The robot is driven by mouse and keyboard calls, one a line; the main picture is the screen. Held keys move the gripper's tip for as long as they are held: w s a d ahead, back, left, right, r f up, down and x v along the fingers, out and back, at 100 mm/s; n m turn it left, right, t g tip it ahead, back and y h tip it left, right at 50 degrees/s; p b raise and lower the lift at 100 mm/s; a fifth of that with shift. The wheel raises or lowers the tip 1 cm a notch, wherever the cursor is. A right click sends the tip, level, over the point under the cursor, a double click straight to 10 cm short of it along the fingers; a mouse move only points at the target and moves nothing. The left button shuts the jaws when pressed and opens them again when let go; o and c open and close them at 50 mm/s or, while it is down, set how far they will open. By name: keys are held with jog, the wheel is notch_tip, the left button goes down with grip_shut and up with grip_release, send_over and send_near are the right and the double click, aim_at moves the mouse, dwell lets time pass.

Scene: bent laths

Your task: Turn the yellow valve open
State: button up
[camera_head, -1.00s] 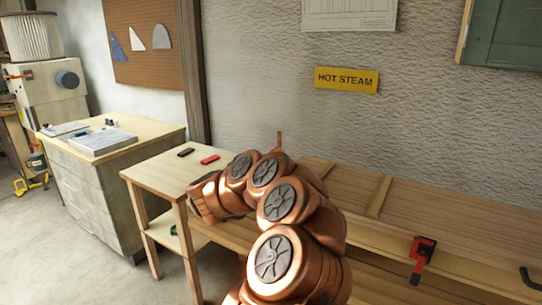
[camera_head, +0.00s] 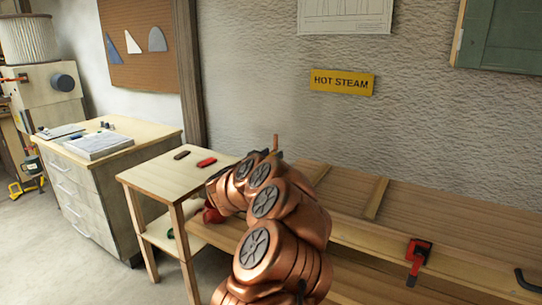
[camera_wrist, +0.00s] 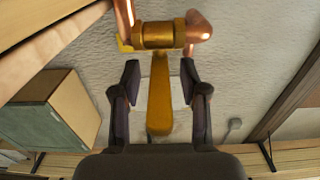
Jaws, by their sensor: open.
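The yellow valve handle (camera_wrist: 159,100) is a flat bar in the wrist view. It runs down the picture from a brass-coloured valve body (camera_wrist: 158,34) that sits on a copper pipe (camera_wrist: 198,29). My gripper (camera_wrist: 160,77) is open, with one dark finger on each side of the handle and a gap visible on both sides. The handle lies across the line of the valve body in that view. In the head view my arm hides the valve and my gripper; only a thin copper pipe end (camera_head: 276,142) shows above the arm.
A yellow HOT STEAM sign (camera_head: 342,82) is on the wall. A long wooden bench (camera_head: 450,220) with a red clamp (camera_head: 418,252) runs right of my arm. A small wooden table (camera_head: 165,175) and a drawer cabinet (camera_head: 115,190) stand left. A green wall cabinet (camera_head: 503,36) hangs upper right.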

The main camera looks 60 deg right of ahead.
grip_shut()
dwell(0.3)
dwell(0.4)
